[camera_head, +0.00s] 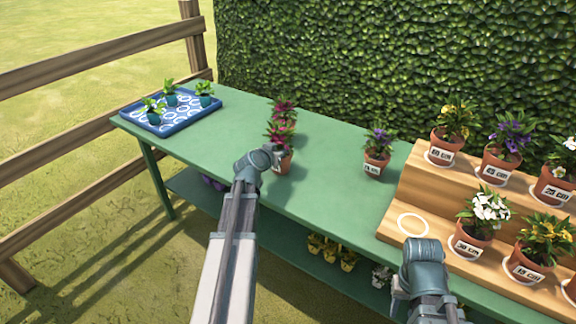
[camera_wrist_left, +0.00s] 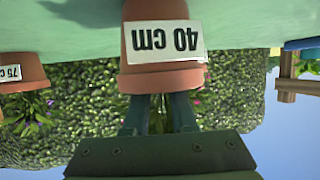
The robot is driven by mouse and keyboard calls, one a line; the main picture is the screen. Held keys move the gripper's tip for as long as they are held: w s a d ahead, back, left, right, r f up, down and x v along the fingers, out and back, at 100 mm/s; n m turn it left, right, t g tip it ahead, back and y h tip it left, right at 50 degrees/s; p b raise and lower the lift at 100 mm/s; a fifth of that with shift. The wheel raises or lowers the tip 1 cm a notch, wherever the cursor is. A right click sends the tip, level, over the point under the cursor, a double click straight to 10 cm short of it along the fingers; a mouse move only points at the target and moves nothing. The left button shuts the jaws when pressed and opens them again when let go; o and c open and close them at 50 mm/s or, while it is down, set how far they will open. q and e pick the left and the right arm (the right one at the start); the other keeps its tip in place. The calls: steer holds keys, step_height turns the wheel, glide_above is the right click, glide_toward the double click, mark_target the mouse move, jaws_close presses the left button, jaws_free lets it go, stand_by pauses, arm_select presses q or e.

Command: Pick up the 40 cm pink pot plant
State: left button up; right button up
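The 40 cm pot (camera_wrist_left: 163,78) is terracotta with a white "40 cm" label and fills the upper middle of the upside-down left wrist view. In the head view, a terracotta pot (camera_head: 283,162) with pink flowers (camera_head: 280,133) stands on the green table, partly behind my left wrist. My left gripper (camera_wrist_left: 160,100) has its two fingers apart, at the pot's rim side, with a gap between them. I cannot tell whether they touch the pot. My right gripper (camera_head: 423,252) is at the lower right of the head view; its fingers are hidden.
Another pink plant (camera_head: 284,105) stands just behind. A purple-flowered pot (camera_head: 375,165) stands to the right on the table (camera_head: 325,190). A wooden stepped stand (camera_head: 410,190) with several labelled pots is at right. A blue tray (camera_head: 205,115) with seedlings is far left.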

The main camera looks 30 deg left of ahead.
arm_select(q)
steer(key=shift+s+a, duration=0.1)
steer(key=shift+s, duration=0.05)
jaws_close()
stand_by(1.3)
